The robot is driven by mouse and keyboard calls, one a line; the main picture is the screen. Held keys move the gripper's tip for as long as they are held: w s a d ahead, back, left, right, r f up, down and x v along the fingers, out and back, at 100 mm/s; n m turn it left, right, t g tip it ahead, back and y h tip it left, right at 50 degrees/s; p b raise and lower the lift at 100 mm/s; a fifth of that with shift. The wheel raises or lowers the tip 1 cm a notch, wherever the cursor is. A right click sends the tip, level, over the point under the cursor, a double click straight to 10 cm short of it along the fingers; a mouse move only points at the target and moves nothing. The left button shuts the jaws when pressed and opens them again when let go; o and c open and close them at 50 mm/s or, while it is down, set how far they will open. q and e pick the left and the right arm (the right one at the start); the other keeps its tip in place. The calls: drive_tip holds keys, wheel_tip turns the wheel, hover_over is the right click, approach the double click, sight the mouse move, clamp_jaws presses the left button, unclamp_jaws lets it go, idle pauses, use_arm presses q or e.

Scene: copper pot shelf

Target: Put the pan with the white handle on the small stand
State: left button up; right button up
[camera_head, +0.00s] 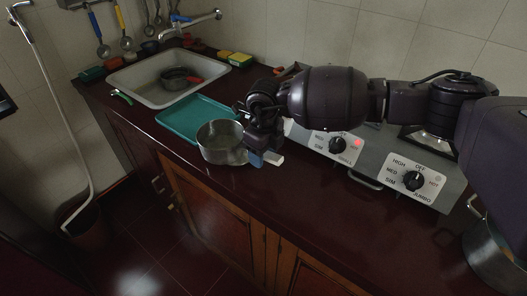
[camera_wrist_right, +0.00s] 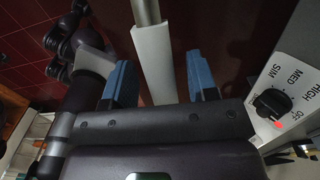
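The pan (camera_head: 221,152), a round metal one, sits on the dark red counter beside the front right part of a teal tray. Its white handle (camera_head: 273,159) points right, partly hidden by my right gripper (camera_head: 262,158). In the right wrist view the white handle (camera_wrist_right: 153,62) runs between the two blue fingertips of my right gripper (camera_wrist_right: 163,80). The fingers are open, one on each side of the handle, with gaps showing. I cannot make out the small stand for sure. My left gripper is not in view.
The teal tray (camera_head: 172,119) lies behind the pan. Farther back is a sink (camera_head: 138,86) holding a small red-handled pan (camera_head: 174,80). A stove with knobs (camera_head: 413,181) stands right of the gripper. A metal pot (camera_head: 490,262) is at the lower right. The counter's front strip is clear.

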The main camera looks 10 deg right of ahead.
drive_tip(key=shift+r, duration=0.1)
drive_tip(key=shift+r, duration=0.3)
wheel_tip(320, 180, up, 12)
drive_tip(key=shift+f, duration=0.25)
drive_tip(key=shift+s+d, duration=0.1)
idle(0.3)
